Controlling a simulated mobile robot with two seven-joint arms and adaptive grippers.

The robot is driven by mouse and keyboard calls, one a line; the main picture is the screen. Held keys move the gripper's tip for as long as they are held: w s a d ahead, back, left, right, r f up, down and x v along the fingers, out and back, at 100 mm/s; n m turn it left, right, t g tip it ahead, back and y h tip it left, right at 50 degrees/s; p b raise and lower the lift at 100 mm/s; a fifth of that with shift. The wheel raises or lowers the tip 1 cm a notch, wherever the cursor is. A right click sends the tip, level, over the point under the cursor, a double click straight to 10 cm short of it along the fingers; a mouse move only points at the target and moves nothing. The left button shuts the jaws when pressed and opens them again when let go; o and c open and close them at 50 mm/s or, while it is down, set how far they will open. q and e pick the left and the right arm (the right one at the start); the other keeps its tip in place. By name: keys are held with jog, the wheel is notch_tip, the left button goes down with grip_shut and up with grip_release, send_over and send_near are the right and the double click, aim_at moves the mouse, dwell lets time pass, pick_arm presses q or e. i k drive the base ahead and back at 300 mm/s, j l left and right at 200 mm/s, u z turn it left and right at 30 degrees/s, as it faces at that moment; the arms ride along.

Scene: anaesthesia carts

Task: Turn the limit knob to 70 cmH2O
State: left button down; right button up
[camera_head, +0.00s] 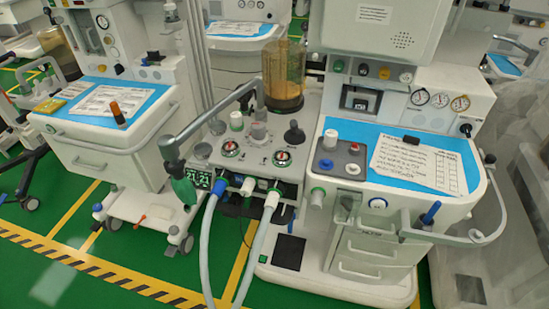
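An anaesthesia cart (340,215) stands right of centre. Its breathing block (248,160) carries two round gauges, a left one (231,149) and a right one (282,158). Upright knobs stand behind them: a white knob (236,121), a grey one (258,131) and a black one (294,133). I cannot tell which of these is the limit knob, and no scale or pointer on them is readable. The cart's worktop also has a small panel (338,158) with a red, a white and a blue knob. Neither of my grippers shows in this view.
Two pale hoses (262,235) hang in front. A clear canister (284,72) stands behind. Another cart (110,140) is at left. Green floor (60,205) is open at front left.

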aim_at(258, 130)
jog(key=i+l, duration=0.1)
jog(key=l, duration=0.3)
jog(key=i+l+z, duration=0.15)
jog(key=l, duration=0.25)
jog(key=i+l, duration=0.1)
jog(key=l, duration=0.3)
jog(key=z, duration=0.05)
